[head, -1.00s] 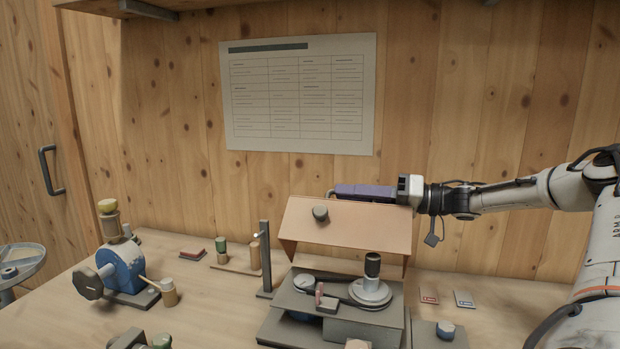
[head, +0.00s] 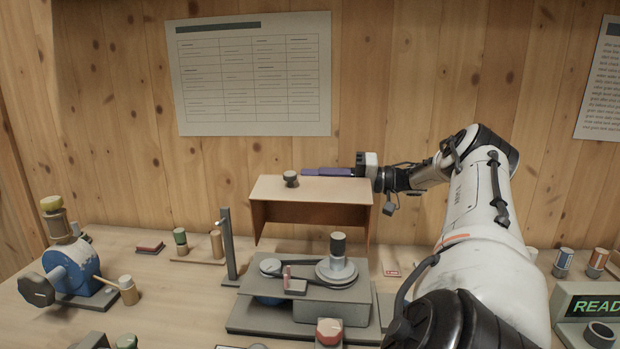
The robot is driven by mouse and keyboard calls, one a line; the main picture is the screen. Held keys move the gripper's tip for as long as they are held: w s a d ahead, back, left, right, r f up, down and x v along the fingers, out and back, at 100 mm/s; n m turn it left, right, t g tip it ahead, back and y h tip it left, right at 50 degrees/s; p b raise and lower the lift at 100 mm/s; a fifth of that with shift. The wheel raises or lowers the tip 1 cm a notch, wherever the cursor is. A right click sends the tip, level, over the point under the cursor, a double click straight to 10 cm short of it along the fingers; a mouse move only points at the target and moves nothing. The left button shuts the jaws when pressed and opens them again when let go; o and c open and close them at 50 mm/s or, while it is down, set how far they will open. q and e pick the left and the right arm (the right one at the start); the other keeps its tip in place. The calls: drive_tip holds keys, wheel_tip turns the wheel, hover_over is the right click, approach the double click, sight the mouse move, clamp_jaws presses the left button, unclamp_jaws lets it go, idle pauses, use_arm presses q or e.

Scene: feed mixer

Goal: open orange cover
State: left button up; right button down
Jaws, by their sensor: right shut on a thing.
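The orange cover (head: 310,189), a pale orange-tan hood with a dark round knob (head: 290,179) on its top, is raised above the grey feed mixer base (head: 330,307). Its top looks nearly level, and its darker inside shows beneath. The uncovered mixer shows pulleys and a dark-topped post (head: 338,244). My right gripper (head: 328,172) reaches in from the right, with its purple fingers along the cover's far edge. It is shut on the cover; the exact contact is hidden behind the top. My left gripper is not in view.
A blue hand-cranked machine (head: 75,268) stands at the left. A READY display box (head: 590,312) is at the right. My right arm covers much of the bench's right side.

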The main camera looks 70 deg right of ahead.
sight(358, 180)
drive_tip(key=shift+a+f, duration=0.1)
drive_tip(key=shift+f, duration=0.05)
drive_tip(key=c, duration=1.8)
unclamp_jaws()
drive_tip(key=shift+c, duration=0.2)
